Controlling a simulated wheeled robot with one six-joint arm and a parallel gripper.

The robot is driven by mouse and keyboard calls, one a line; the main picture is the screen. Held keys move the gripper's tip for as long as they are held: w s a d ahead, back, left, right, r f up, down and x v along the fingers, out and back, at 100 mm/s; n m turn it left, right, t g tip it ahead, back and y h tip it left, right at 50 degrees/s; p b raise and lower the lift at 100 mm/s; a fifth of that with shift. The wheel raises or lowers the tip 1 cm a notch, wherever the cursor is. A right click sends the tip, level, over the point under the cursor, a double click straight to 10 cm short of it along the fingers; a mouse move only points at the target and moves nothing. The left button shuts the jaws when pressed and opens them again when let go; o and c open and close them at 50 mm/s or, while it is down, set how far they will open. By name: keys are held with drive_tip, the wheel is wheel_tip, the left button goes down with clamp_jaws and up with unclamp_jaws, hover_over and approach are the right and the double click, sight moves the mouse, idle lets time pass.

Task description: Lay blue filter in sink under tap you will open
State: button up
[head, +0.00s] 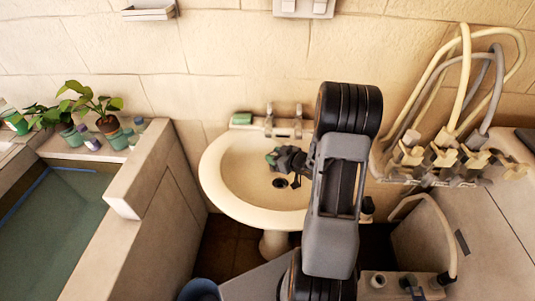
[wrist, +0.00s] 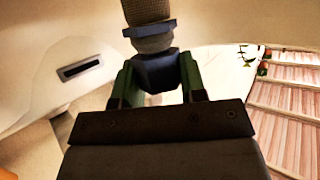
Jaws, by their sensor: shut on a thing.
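The white sink (head: 222,190) stands against the tiled wall, with a dark round drain (head: 280,183) in its bowl. Two metal taps (head: 269,121) (head: 297,122) stand at its back rim; whether they are open cannot be told. My gripper (head: 273,158) is over the bowl, in front of the taps. In the wrist view, its green fingers (wrist: 157,88) are shut on the blue filter (wrist: 156,72), which has dark blue parts and a grey meshed body. The filter's far end runs out of the frame's top. In the head view I cannot make out the filter clearly.
A small green-and-white item (head: 241,118) lies on the sink's back left rim. A ledge with potted plants (head: 105,124) and a basin of green water (head: 50,225) are at left. Hoses on valves (head: 445,155) are at right. A dark slot (wrist: 81,68) shows beside the gripper.

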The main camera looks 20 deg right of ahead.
drive_tip(key=x, duration=0.3)
drive_tip(key=shift+w+a+r+p, duration=0.2)
drive_tip(key=shift+w+p, duration=0.1)
drive_tip(key=shift+w, duration=0.1)
drive_tip(key=shift+f, duration=0.2)
drive_tip(key=shift+f, duration=0.2)
drive_tip(key=o, duration=0.9)
